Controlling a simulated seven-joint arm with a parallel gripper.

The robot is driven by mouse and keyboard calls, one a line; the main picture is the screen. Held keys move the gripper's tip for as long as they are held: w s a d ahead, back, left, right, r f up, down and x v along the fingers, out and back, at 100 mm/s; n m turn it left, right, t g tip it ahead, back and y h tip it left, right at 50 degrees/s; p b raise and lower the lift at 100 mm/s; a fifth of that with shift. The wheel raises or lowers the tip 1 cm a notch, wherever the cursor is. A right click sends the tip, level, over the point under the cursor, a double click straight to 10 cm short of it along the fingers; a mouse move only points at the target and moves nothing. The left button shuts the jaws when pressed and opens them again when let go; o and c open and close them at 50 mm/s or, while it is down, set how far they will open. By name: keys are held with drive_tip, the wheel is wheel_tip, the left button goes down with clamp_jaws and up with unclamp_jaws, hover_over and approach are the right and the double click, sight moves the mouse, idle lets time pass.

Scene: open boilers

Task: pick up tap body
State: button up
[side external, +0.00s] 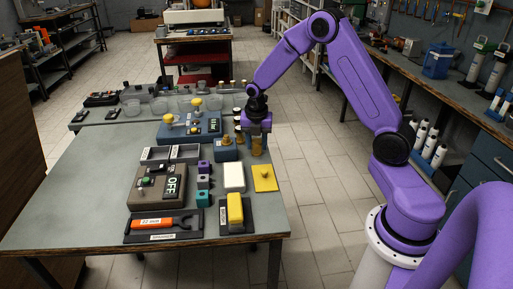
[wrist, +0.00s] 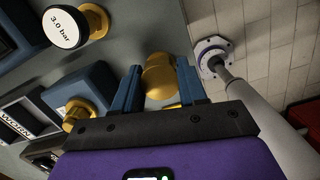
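A brass-yellow rounded piece, which I take to be the tap body (wrist: 159,78), sits between the two blue fingers of my gripper (wrist: 157,88) in the wrist view. The fingers are on either side of it and very close; I cannot tell whether they touch it. In the side view my gripper (side external: 257,128) points down near the right edge of the table, with the brass piece (side external: 258,147) low between and below the fingers. Its lower part is hidden, so I cannot tell whether it rests on the table.
A blue block with a brass knob (side external: 226,144) stands close to the left of my gripper. A blue unit with a gauge (side external: 190,127) is farther left. A yellow plate (side external: 264,178) and a white block (side external: 234,177) lie nearer. The table edge drops to floor on the right.

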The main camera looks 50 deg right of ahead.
drive_tip(key=shift+c, duration=0.4)
drive_tip(key=shift+r, duration=0.1)
drive_tip(key=shift+r, duration=0.45)
wheel_tip(320, 180, up, 2)
drive_tip(key=shift+r, duration=0.15)
drive_tip(key=s+a+r, duration=0.3)
drive_tip(key=s+r, duration=0.7)
drive_tip(key=s, duration=0.3)
wheel_tip(320, 180, up, 2)
drive_tip(key=r, duration=0.1)
hover_over(256, 140)
drive_tip(key=w+a, duration=0.6)
drive_tip(key=a, duration=0.1)
drive_tip(key=shift+w+f, duration=0.15)
drive_tip(key=shift+f, duration=1.25)
drive_tip(key=shift+w+f, duration=0.1)
drive_tip(key=shift+f, duration=1.25)
